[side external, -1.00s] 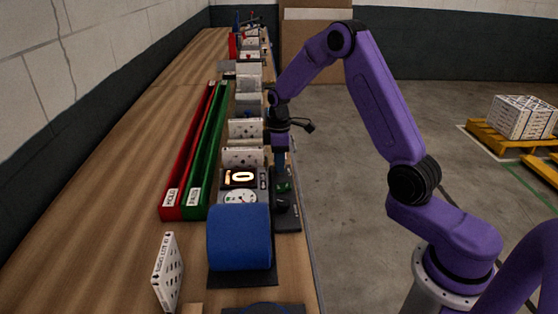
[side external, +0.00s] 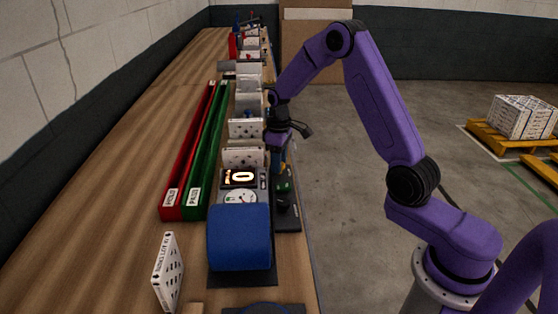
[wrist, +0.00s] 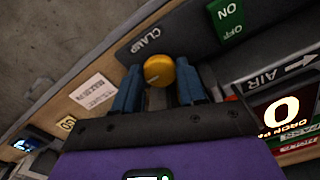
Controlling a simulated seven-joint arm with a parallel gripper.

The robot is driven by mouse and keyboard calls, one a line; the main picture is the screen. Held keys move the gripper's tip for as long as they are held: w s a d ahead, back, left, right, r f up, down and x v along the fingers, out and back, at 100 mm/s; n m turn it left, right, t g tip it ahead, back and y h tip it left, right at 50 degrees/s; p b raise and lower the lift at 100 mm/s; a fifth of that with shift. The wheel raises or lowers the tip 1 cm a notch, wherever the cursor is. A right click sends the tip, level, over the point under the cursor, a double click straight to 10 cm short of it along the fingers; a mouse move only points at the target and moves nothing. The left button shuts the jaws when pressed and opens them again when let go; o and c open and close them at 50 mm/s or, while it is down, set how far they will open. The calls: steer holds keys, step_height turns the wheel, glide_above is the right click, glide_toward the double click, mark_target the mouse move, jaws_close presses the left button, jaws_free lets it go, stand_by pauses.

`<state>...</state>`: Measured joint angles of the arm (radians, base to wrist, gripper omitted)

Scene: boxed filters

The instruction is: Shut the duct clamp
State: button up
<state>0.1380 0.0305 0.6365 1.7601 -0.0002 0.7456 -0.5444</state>
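In the wrist view, the black panel marked CLAMP (wrist: 145,42) carries a round yellow knob (wrist: 159,70). My gripper (wrist: 160,78) has its two blue fingers apart, one on each side of the knob. I cannot tell whether either finger touches it. In the side view, my gripper (side external: 281,157) is low over the bench's right edge, beside the lit display. The clamp's body is largely hidden behind my gripper there.
A green ON/OFF switch (wrist: 228,18), an AIR arrow plate (wrist: 282,75) and a lit "0" display (wrist: 281,113) are close on the right. A blue roll (side external: 239,237) stands nearer the camera. Red (side external: 174,203) and green (side external: 196,203) channels lie left.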

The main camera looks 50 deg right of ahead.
steer(key=o, duration=0.4)
steer(key=shift+c, duration=0.2)
steer(key=shift+r, duration=0.1)
step_height(320, 180, up, 17)
steer(key=shift+r, duration=0.15)
stand_by(0.4)
steer(key=s+a+f+n, duration=0.2)
steer(key=s+a+n, duration=0.2)
steer(key=s+a, duration=1.05)
steer(key=s+f+n, duration=0.2)
steer(key=s, duration=0.8)
steer(key=s+f+n, duration=0.2)
steer(key=s, duration=0.9)
steer(key=shift+s+d+f, duration=0.25)
steer(key=shift+d, duration=0.1)
